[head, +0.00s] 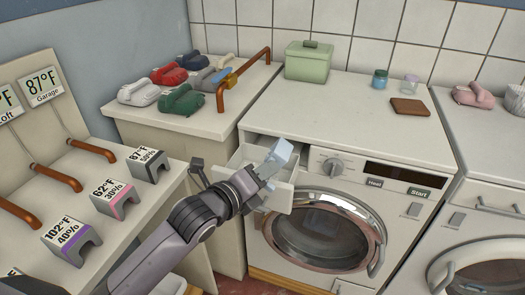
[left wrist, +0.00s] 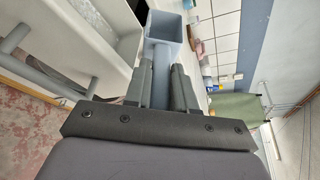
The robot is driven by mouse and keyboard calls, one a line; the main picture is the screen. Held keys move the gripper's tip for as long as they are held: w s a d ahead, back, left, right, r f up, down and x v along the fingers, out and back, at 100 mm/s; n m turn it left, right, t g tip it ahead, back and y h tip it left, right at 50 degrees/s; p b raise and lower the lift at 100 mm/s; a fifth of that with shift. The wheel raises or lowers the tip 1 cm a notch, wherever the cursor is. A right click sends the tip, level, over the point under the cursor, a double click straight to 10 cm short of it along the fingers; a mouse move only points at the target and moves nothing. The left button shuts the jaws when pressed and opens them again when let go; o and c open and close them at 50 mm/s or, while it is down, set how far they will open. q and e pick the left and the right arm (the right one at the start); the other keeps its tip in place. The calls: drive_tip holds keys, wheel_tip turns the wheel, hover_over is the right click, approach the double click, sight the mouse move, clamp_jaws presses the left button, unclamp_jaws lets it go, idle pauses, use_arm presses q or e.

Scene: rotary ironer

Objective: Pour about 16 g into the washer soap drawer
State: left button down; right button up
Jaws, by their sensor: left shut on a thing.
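The washer (head: 335,150) has its white soap drawer (head: 284,196) pulled open at the upper left of its front. My left gripper (head: 264,176) is over the drawer, shut on the handle of a pale blue scoop (head: 279,154). In the left wrist view, the gripper (left wrist: 160,84) closes on the scoop's handle, with the square, hollow cup of the scoop (left wrist: 164,30) beyond the fingertips. The scoop looks tilted in the head view. I cannot tell whether powder is in it. My arm and the scoop hide part of the drawer's inside. My right gripper is not in view.
A green lidded box (head: 307,62), small jars (head: 380,79) and a brown wallet-like item (head: 410,107) stand on the washer top. The round washer door (head: 322,235) is below the drawer. A second machine (head: 485,215) stands at right.

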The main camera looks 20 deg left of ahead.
sight(285, 160)
use_arm(q)
drive_tip(key=shift+d+r+m+y, duration=0.15)
drive_tip(key=shift+r+m+y, duration=0.25)
drive_tip(key=shift+m, duration=0.3)
drive_tip(key=shift+d+r+m+g, duration=0.1)
drive_tip(key=shift+r+m+g, duration=0.05)
drive_tip(key=shift+m+g, duration=0.15)
drive_tip(key=shift+d+m+y, duration=0.3)
drive_tip(key=shift+m+y, duration=0.1)
drive_tip(key=shift+m, duration=0.6)
drive_tip(key=x, duration=0.3)
drive_tip(key=r+x, duration=0.1)
drive_tip(key=x, duration=0.2)
drive_tip(key=shift+w+d+r, duration=0.1)
drive_tip(key=shift+w+d, duration=0.05)
drive_tip(key=shift+w, duration=0.25)
drive_tip(key=shift+d+m+y, duration=0.3)
drive_tip(key=shift+d+y, duration=0.15)
drive_tip(key=shift+y, duration=0.05)
drive_tip(key=s+d+f+m+y, duration=0.1)
drive_tip(key=s+d+m+y, duration=0.1)
drive_tip(key=s, duration=0.4)
drive_tip(key=shift+s+d+f+m+g, duration=0.2)
drive_tip(key=shift+s+d+m+g, duration=0.1)
drive_tip(key=shift+d+m, duration=0.55)
